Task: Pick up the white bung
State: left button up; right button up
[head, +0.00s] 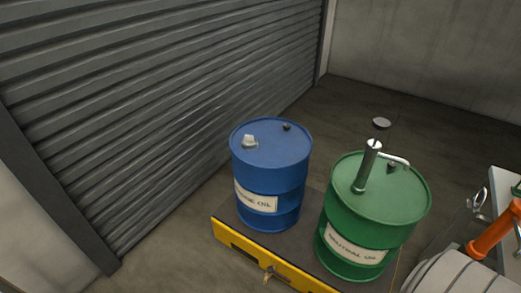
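The white bung (249,140) sits on the top of the blue drum (270,170), left of its centre. It looks like a small pale block-shaped cap on a slightly wider base. The blue drum stands upright and has a pale label, partly readable as ending in "OIL". Neither of my grippers shows in the head view, and nothing touches the bung.
A small dark cap (287,127) is on the blue drum's far side. A green drum (374,215) with an upright metal pump (367,166) stands close right. Both are on a yellow-edged platform (240,247). A grey shutter (150,100) is behind left; an orange cylinder (494,233) is at right.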

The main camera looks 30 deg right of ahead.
aim_at(249, 141)
jog(key=z, duration=1.55)
jog(key=i, duration=1)
jog(key=u, duration=0.05)
